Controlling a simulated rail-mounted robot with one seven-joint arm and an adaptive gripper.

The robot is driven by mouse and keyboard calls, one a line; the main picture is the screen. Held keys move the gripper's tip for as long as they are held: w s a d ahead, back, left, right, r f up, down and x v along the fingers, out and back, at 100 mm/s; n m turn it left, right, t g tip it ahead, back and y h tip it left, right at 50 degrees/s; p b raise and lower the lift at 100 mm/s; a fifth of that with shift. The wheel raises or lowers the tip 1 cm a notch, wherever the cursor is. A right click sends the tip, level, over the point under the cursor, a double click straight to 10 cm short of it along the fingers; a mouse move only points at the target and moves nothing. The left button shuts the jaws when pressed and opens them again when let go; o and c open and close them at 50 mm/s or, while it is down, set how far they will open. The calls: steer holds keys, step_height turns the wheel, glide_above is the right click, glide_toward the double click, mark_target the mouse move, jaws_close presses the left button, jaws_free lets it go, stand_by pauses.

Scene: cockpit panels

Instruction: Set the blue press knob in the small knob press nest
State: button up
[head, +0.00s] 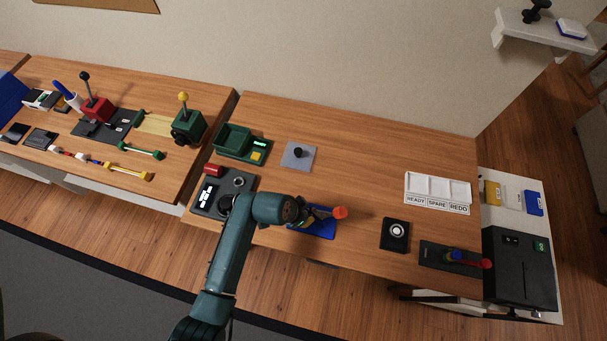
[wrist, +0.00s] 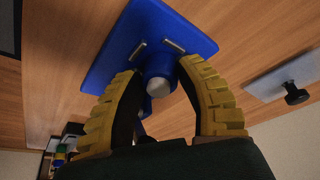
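My gripper (head: 320,212) is over a blue plate (head: 318,234) near the front edge of the middle table. In the wrist view, its two yellow-padded fingers (wrist: 160,78) stand apart on either side of a blue stubby piece with a pale round end (wrist: 160,85), above the blue plate (wrist: 120,60). I see a narrow gap at the left finger; contact on the right is unclear. This piece may be the blue press knob. An orange-red cap (head: 340,212) shows beside the fingers. A black block with a pale ring (head: 396,232), possibly the nest, stands to the right.
A grey plate with a black knob (head: 298,155) lies behind the gripper. A dark panel (head: 222,193) and a green tray (head: 234,140) are left. A labelled white tray (head: 437,190) and a red-handled lever base (head: 455,257) are right. The table's middle is clear.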

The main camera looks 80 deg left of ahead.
steer(key=p+v, duration=0.2)
steer(key=v, duration=0.9)
steer(key=shift+r, duration=0.35)
steer(key=shift+s, duration=0.1)
steer(key=w+r+m+t+y, duration=0.2)
steer(key=w+r+t+y, duration=0.1)
steer(key=w+r, duration=0.85)
steer(key=w+d+r+m+t, duration=0.1)
steer(key=w+d+r+t, duration=0.25)
steer(key=w+r, duration=0.3)
steer(key=w+d+r+t, duration=0.2)
steer(key=w+d+r, duration=0.25)
steer(key=r, duration=0.25)
steer(key=w+d+r+m+t+h, duration=0.1)
steer(key=w+d+r+t, duration=0.1)
steer(key=d+r, duration=0.45)
steer(key=w+d+r+m+t, duration=0.1)
steer(key=w+d+r+t, duration=0.15)
steer(key=d+r, duration=0.4)
steer(key=s+d+r+t+h, duration=0.2)
steer(key=d+r, duration=0.4)
steer(key=r, duration=0.1)
steer(key=s+d+r+t+h, duration=0.2)
steer(key=s+d+r+t, duration=0.1)
steer(key=d+r, duration=0.3)
steer(key=shift+d+r+m, duration=0.25)
steer(key=shift+r+m, duration=0.05)
steer(key=shift+r, duration=0.1)
